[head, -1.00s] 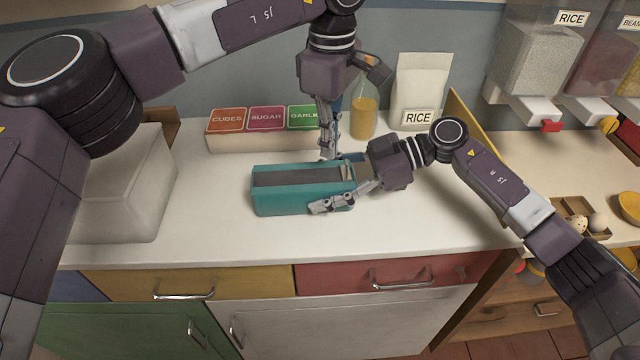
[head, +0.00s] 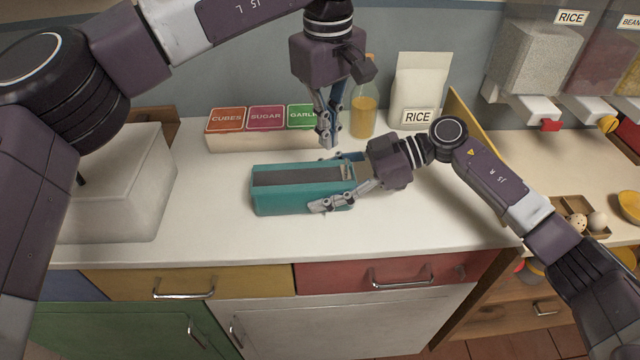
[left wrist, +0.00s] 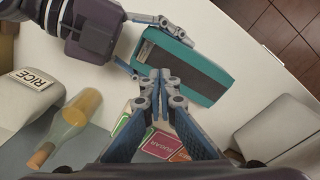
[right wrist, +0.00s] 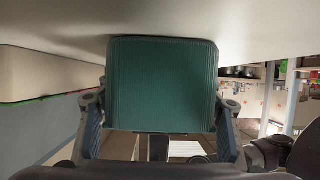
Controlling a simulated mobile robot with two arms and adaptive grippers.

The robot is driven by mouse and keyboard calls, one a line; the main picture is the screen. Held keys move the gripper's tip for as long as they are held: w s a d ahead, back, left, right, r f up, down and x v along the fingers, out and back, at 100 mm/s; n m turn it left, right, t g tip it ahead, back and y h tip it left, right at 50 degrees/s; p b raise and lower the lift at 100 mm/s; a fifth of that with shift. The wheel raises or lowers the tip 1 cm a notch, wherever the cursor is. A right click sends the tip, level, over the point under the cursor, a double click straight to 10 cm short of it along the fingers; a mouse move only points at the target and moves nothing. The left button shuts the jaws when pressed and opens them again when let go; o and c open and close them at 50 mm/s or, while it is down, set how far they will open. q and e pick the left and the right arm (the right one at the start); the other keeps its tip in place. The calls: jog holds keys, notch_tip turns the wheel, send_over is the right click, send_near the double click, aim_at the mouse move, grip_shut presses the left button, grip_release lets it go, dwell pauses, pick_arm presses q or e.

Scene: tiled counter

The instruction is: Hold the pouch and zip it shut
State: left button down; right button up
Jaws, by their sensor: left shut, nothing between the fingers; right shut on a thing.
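The teal pouch (head: 285,200) lies on the counter, with a dark strip (head: 295,177) along its top. It also shows in the left wrist view (left wrist: 205,82), and its end fills the middle of the right wrist view (right wrist: 162,85). A small pale detail sits at its right end; I cannot make out the zip's state. My right gripper (head: 338,182) is shut on the pouch's right end, one finger on each long side. My left gripper (head: 328,145) is shut and empty, pointing down, behind and above the pouch's right end, apart from it.
A box row labelled cubes, sugar and garlic (head: 262,142), a bottle (head: 363,115) and a rice bag (head: 420,85) stand behind. A pale bin (head: 120,195) is at left, an egg tray (head: 580,222) at right. The counter in front of the pouch is clear.

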aim_at(334, 165)
pick_arm(q)
jog(key=shift+s+d+f+m+t+h, duration=0.1)
jog(key=shift+d+f+m+t+h, duration=0.15)
jog(key=shift+f+m, duration=1.45)
jog(key=shift+w+d+f+m+t+h, duration=0.15)
jog(key=shift+f+m+t, duration=0.4)
jog(key=shift+m, duration=2.1)
jog(key=shift+s+d+f+m+t+h, duration=0.1)
jog(key=shift+s+d+f+m+h, duration=0.1)
jog(key=shift+f+m, duration=1.55)
jog(key=shift+r+m, duration=0.35)
jog(key=shift+m, duration=0.05)
notch_tip(334, 165, up, 7)
jog(key=a, duration=0.2)
jog(key=shift+r, duration=0.1)
